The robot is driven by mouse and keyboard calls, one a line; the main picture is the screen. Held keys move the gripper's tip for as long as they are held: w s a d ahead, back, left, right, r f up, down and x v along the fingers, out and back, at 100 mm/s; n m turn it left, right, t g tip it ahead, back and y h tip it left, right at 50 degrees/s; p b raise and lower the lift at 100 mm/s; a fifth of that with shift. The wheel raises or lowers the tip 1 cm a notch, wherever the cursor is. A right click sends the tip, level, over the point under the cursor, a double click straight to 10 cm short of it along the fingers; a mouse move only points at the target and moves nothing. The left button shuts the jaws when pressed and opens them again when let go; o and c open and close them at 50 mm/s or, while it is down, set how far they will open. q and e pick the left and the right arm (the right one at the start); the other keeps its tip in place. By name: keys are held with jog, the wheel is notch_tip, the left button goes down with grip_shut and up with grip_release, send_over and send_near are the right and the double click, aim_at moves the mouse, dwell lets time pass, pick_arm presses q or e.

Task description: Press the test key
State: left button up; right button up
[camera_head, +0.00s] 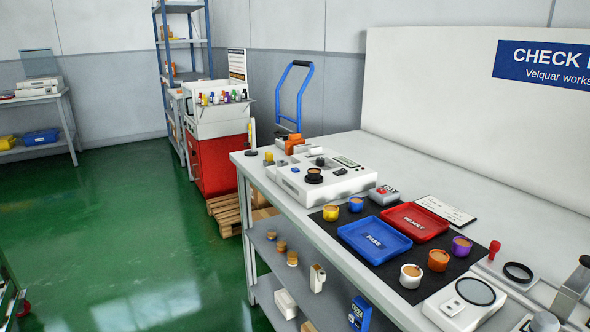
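A white tester box (325,187) stands at the far left end of the workbench. On its top are a dark round holder (314,176) with a brown disc on it, a small blue key (295,169), a black knob (320,161) and a small display panel (346,161). The lettering on the box is too small to read, so I cannot tell for sure which part is the test key. Neither of my grippers shows in the view.
A blue PASS tray (347,236) and a red REJECT tray (438,222) lie on a black mat (398,279). Several coloured potted cups, including a yellow one (331,213), stand around them. A magnifier device (457,305) is at the near right. Green floor lies left of the bench.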

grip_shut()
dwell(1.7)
